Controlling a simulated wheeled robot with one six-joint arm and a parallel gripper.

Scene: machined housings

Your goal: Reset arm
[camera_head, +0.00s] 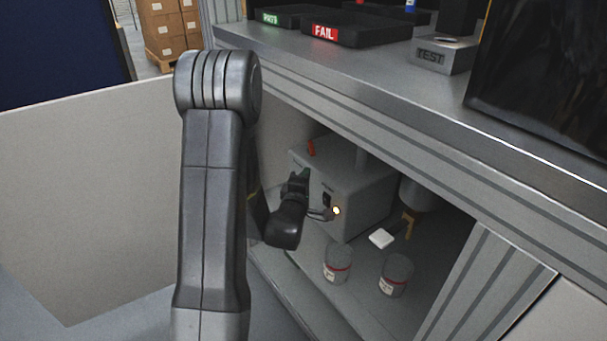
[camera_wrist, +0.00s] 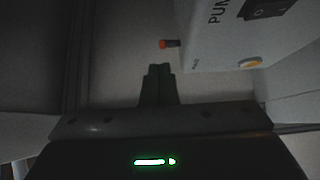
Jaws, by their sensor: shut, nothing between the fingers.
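My arm reaches down into the open cabinet in the head view.
Two jars with red-banded labels (camera_head: 337,265) (camera_head: 396,276) stand at the shelf's front, near a white block (camera_head: 381,238). The bench top (camera_head: 380,72) overhangs the cabinet. On it are a FAIL tray (camera_head: 360,36), a green-labelled tray (camera_head: 283,20) and a TEST block (camera_head: 443,55).

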